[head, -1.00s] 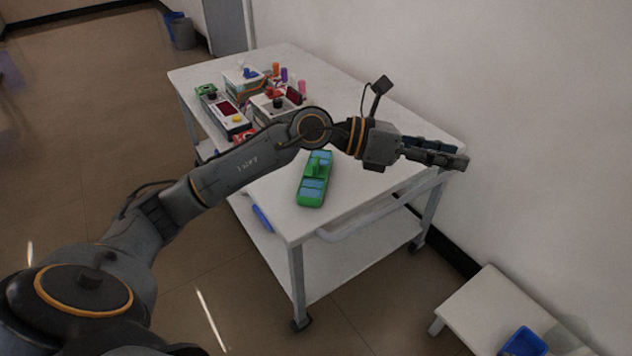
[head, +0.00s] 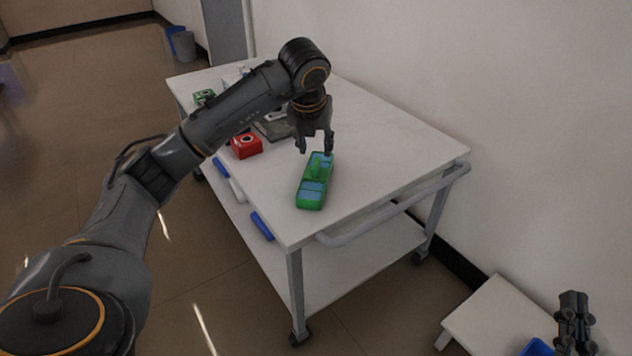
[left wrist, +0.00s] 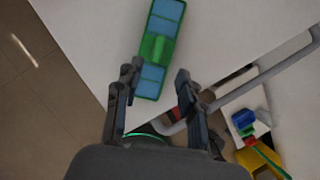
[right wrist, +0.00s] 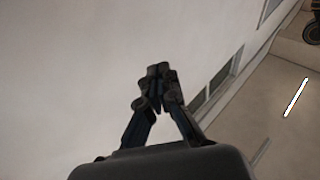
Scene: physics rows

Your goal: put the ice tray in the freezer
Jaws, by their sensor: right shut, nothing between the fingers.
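A green, oblong object (head: 314,190) with light-blue panels and a raised green middle lies on the white cart top; I cannot tell for sure that it is the ice tray. It also shows in the left wrist view (left wrist: 158,48). My left gripper (head: 315,150) points down at the object's far end with its fingers apart and empty. In the left wrist view its fingers (left wrist: 158,75) appear on either side of the object's end; contact cannot be told. My right gripper (head: 573,298) is at the lower right, shut and empty, its tips together (right wrist: 158,78). No freezer shows.
The cart (head: 400,140) has a handle bar (head: 385,215) at its near end. A red box (head: 246,145) and other items stand farther back, partly behind my left arm. A low white table (head: 490,310) with a blue container (head: 537,348) is at lower right. The wall borders the cart's right.

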